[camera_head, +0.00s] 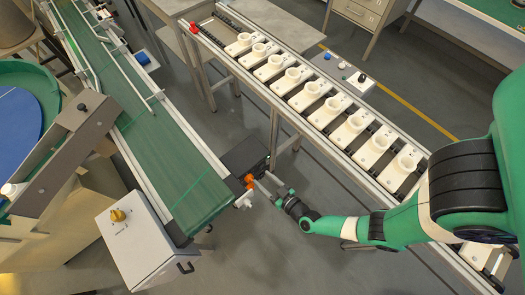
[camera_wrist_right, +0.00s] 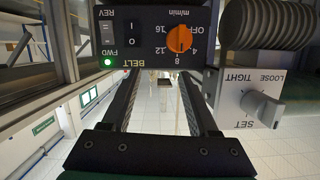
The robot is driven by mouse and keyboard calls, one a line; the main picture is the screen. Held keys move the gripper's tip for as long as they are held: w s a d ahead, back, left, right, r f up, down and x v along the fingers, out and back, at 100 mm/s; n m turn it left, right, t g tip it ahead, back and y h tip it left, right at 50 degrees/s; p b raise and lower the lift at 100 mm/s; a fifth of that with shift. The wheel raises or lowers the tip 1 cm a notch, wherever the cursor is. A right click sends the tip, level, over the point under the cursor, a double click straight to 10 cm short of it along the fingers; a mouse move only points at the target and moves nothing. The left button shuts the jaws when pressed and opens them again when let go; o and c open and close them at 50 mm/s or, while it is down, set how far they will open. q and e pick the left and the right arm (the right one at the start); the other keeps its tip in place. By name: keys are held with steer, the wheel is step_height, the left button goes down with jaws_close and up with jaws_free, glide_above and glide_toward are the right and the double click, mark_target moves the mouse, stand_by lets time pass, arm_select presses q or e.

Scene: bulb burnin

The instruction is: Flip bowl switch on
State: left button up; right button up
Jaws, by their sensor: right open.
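No switch labelled for the bowl can be made out. In the head view, the bowl feeder with a blue bowl (camera_head: 18,122) stands at the left. My right gripper (camera_head: 264,183) is open and empty beside the dark belt control box (camera_head: 246,156) at the conveyor's end. In the right wrist view, the open fingers (camera_wrist_right: 160,85) point at the belt panel (camera_wrist_right: 150,55), which has a black rocker switch (camera_wrist_right: 131,34), an orange speed knob (camera_wrist_right: 180,39) and a lit green FWD light (camera_wrist_right: 108,62). My left gripper is out of view.
A green conveyor belt (camera_head: 150,126) runs between bowl and rack. The rack rail (camera_head: 300,122) holds several white sockets. Grey floor (camera_head: 310,255) lies clear below my right arm.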

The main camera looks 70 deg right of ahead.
steer(key=g+b, duration=0.1)
steer(key=b, duration=0.4)
glide_toward(262, 177)
steer(key=shift+n+y, duration=0.3)
steer(key=shift+n, duration=0.1)
steer(key=b+x, duration=0.7)
steer(key=shift+w+d, duration=0.1)
steer(key=shift+d, duration=0.1)
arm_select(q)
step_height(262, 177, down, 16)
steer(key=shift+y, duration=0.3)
arm_select(e)
jaws_close()
